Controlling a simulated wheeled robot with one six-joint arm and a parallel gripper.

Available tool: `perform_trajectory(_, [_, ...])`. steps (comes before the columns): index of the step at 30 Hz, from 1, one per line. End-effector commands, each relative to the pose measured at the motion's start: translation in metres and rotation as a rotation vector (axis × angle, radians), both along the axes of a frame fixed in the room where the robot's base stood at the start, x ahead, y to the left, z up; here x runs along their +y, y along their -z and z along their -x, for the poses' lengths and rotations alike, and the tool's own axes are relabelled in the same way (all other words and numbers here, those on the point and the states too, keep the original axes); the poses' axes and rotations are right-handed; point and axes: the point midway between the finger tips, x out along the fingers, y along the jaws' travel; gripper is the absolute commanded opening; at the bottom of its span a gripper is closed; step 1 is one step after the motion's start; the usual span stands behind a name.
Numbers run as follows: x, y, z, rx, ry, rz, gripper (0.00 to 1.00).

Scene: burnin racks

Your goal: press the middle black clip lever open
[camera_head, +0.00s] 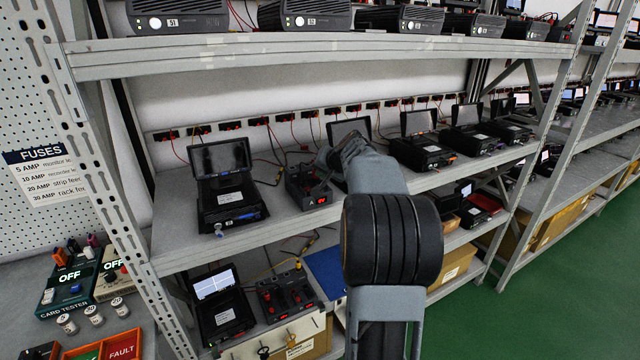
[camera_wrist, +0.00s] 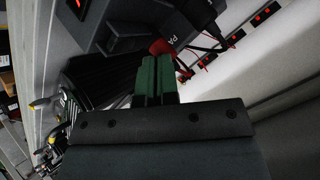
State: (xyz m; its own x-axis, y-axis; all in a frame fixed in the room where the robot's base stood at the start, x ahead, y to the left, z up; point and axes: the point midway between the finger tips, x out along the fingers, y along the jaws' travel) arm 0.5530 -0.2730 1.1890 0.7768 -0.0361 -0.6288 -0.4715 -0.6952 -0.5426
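My arm reaches to the middle shelf, and my gripper (camera_head: 326,158) is above and beside a small dark box (camera_head: 312,186) marked A with a red display. In the wrist view my gripper (camera_wrist: 155,72) shows two green fingers side by side with no clear gap, holding nothing visible. A black clip-like part (camera_wrist: 198,12) is at the top, with a red part (camera_wrist: 160,46) just beyond the fingertips. I cannot tell which part is the middle black lever, or whether the fingers touch anything. In the head view my wrist hides part of this area.
An open black unit with a screen (camera_head: 227,199) stands left of the box, and more units (camera_head: 421,152) stand to the right. Red and black wires hang from a row of wall sockets (camera_head: 230,126). The upper shelf edge (camera_head: 300,52) crosses above, and a metal post (camera_head: 95,170) stands left.

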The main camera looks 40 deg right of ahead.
Motion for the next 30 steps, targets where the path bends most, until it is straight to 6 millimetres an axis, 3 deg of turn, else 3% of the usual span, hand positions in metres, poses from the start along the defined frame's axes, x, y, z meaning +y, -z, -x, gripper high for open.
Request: perform_trajectory(30, [0.001,0.015,-0.001,0.013,-0.005,-0.007,0.0])
